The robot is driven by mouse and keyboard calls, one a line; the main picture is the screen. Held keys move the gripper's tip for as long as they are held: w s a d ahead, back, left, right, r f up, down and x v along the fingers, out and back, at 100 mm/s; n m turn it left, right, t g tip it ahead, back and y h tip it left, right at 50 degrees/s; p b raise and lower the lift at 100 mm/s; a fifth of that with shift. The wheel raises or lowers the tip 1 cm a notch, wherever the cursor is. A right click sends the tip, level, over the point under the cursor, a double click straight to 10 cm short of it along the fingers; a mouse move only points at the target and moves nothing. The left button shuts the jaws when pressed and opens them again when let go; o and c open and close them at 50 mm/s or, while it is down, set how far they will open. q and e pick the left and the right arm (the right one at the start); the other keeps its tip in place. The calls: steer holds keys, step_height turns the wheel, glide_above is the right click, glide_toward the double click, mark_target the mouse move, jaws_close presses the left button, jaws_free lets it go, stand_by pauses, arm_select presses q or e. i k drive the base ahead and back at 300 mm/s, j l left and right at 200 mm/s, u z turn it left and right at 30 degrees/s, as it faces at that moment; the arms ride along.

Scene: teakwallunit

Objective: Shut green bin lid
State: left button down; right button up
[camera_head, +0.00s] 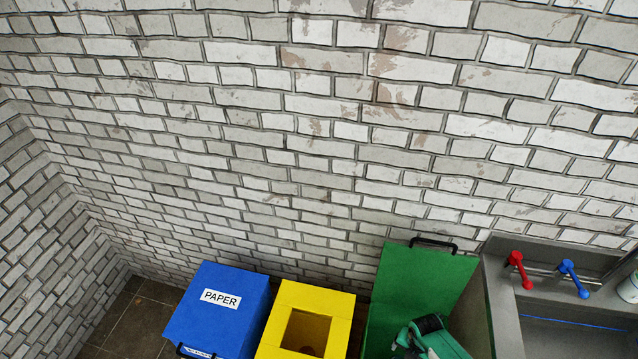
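The green bin's lid (418,290) is raised and stands steeply in front of the brick wall, its inner face towards me. A black handle (434,243) shows at its top edge. The bin's body is mostly below the bottom edge of the view.
A yellow bin (330,298) with a square opening stands left of the green one. Beside it is a blue bin (232,325) marked PAPER. A grey sink unit (505,320) with red (518,268) and blue (573,278) tap levers adjoins on the right. Dark floor tiles (130,318) show at left.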

mark_target(427, 280)
steer(key=k, duration=0.9)
